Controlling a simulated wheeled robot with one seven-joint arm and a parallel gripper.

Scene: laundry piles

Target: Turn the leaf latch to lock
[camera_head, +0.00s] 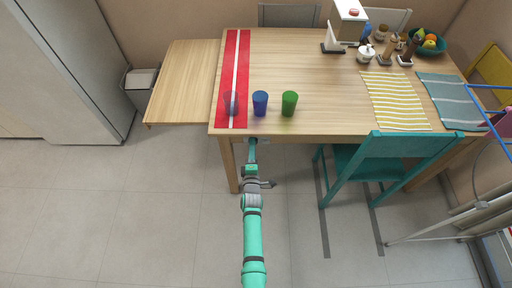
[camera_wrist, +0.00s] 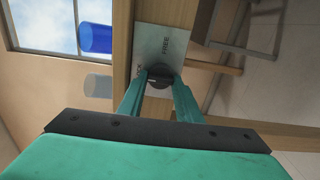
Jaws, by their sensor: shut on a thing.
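The latch is a dark round knob (camera_wrist: 160,82) on a pale metal plate (camera_wrist: 150,42) on the table's front edge in the wrist view. The plate reads FREE toward the top and LOCK at the left, partly covered by a finger. My gripper (camera_wrist: 161,76) has its two teal fingers closed on either side of the knob. In the head view my gripper (camera_head: 252,148) reaches the table's edge below the cups, and the knob is hidden there. The knob's exact turn cannot be told. The wooden leaf (camera_head: 181,75) extends flat at the table's left side.
The table (camera_head: 325,75) carries a red runner (camera_head: 222,85), a clear cup (camera_head: 231,103), a blue cup (camera_head: 260,103) and a green cup (camera_head: 289,103) near the front edge. A teal chair (camera_head: 400,147) stands to the right of my arm. The floor at left is clear.

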